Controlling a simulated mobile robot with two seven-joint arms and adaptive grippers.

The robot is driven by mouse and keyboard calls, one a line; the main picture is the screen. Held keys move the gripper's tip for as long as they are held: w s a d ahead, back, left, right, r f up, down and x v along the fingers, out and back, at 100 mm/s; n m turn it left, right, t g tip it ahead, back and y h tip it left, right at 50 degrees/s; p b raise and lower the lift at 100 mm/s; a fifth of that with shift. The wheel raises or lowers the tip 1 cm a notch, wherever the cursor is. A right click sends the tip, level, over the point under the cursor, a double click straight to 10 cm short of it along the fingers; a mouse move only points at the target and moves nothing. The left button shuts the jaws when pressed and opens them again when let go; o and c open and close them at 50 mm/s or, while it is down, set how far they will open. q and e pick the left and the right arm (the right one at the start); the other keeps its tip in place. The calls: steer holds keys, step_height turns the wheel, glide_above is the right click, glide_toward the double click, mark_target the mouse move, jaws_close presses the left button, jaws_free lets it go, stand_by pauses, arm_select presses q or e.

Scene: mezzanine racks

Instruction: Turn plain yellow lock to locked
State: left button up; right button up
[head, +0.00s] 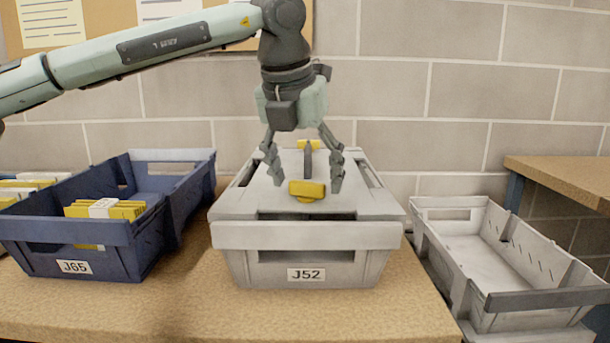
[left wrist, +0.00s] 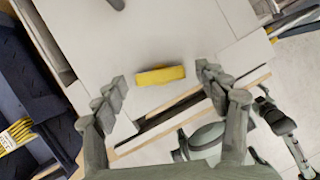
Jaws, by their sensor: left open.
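The plain yellow lock (head: 307,190) is a short bar lying crosswise near the front of the grey lid on bin J52. It also shows in the left wrist view (left wrist: 160,75). My left gripper (head: 308,186) points down over the lid, open and empty. Its fingers stand on either side of the front lock, with a gap on both sides in the left wrist view (left wrist: 162,77). Parts of my right arm seem to show at that view's lower right; its jaws are unclear.
Grey bin J52 (head: 306,238) stands on a tan bench (head: 190,310). A blue bin, J65 (head: 115,262), with yellow and white packs is on the left. An empty grey bin (head: 535,300) is on the right. A brick wall (head: 395,105) closes the back.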

arm_select(q)
steer(key=shift+f, duration=0.15)
jaws_close()
stand_by(0.4)
